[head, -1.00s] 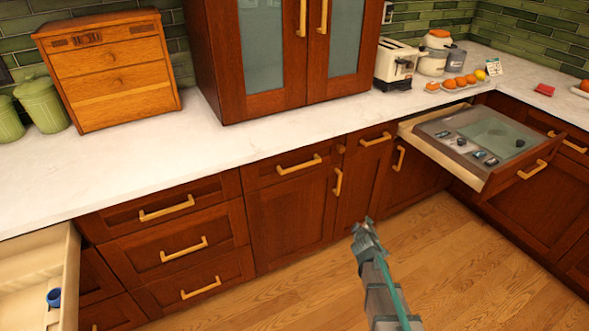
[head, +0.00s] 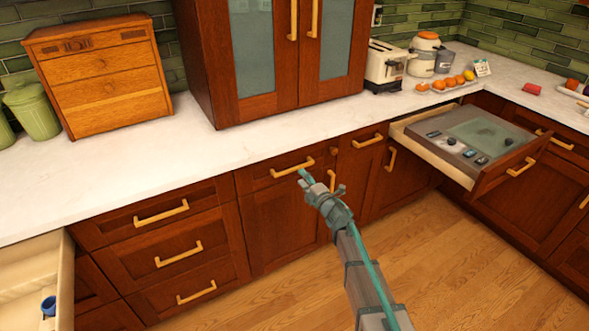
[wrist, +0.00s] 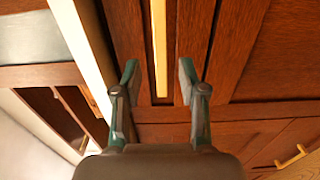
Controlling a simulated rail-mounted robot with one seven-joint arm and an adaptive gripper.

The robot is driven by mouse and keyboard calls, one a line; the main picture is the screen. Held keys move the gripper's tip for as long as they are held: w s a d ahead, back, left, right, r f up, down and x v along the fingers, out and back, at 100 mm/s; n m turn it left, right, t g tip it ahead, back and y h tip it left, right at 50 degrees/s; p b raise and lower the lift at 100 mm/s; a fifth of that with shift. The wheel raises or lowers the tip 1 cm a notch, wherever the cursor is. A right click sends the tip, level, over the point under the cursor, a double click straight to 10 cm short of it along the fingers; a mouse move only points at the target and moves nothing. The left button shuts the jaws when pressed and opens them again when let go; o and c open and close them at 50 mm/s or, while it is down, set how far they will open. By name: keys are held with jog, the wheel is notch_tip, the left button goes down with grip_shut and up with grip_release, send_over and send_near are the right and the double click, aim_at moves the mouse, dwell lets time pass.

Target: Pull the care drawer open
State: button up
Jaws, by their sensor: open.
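A closed red-brown drawer front (head: 262,174) sits under the counter, below the glass-doored cabinet. No label on it is readable, so I cannot tell by name that it is the care drawer. Its straight yellow bar handle (head: 291,168) lies just beyond my gripper (head: 305,178) in the head view. In the wrist view the handle (wrist: 159,45) runs lengthwise between the two fingers of my gripper (wrist: 157,80). The fingers are apart, one on each side of the handle's line, and hold nothing. Contact with the handle is not visible.
An open drawer (head: 420,142) with a grey insert juts out at right. Another open drawer (head: 66,285) with a blue cup (head: 48,306) stands at lower left. A closed drawer stack (head: 165,245) is left of my gripper. The wooden floor (head: 440,265) is clear.

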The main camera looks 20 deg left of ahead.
aim_at(295, 170)
jog(key=p+x, duration=0.1)
jog(key=x, duration=0.6)
grip_shut()
